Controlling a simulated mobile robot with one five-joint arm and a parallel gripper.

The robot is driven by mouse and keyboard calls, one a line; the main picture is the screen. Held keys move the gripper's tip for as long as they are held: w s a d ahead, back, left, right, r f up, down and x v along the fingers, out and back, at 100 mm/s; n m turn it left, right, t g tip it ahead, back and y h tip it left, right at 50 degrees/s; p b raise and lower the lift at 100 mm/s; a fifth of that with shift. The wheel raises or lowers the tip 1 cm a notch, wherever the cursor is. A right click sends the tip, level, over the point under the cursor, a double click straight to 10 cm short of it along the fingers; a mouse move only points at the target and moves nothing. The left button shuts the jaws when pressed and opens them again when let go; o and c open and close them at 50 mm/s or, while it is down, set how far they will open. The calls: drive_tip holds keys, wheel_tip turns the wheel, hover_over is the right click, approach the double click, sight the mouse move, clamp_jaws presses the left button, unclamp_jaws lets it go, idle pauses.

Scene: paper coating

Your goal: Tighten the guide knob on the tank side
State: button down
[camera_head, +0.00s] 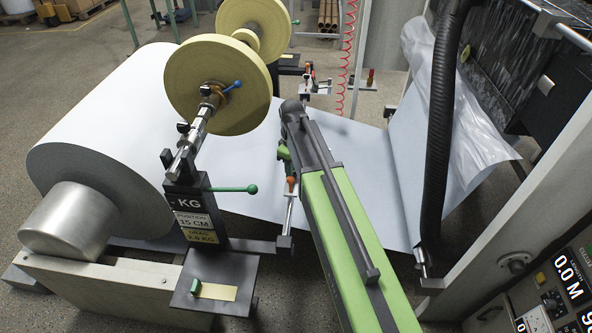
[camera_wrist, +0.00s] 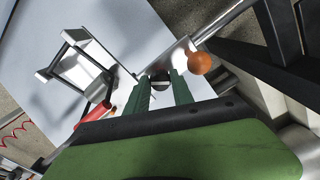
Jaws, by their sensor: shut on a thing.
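My gripper (camera_wrist: 161,78) has its two green fingers around a small dark knob (camera_wrist: 160,84) on a metal bar, which I take to be the guide knob; it is shut on it. The fingers cover much of the knob. In the head view my gripper (camera_head: 284,153) reaches the bar beside the white paper web, and the knob is hidden there. An orange ball (camera_wrist: 200,62) sits on the same bar, right of the fingers, apart from them; it also shows in the head view (camera_head: 291,183). I cannot tell which way the knob is turned.
A red handle (camera_wrist: 92,119) and a metal bracket (camera_wrist: 78,66) are left of the fingers. The large paper roll (camera_head: 110,130), yellow tape rolls (camera_head: 218,85) and green-ball lever (camera_head: 251,189) stand left of my arm. A black hose (camera_head: 437,130) and control panel (camera_head: 560,290) are right.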

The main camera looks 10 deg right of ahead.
drive_tip(key=m, duration=0.6)
drive_tip(key=shift+w+a, duration=0.15)
drive_tip(key=shift+a, duration=0.05)
drive_tip(key=m, duration=0.5)
drive_tip(key=shift+d+m, duration=0.1)
drive_tip(key=shift+m, duration=0.3)
drive_tip(key=c, duration=1.4)
unclamp_jaws()
drive_tip(key=shift+o, duration=0.2)
wheel_tip(320, 180, up, 18)
drive_tip(key=p, duration=1.7)
drive_tip(key=shift+f, duration=0.25)
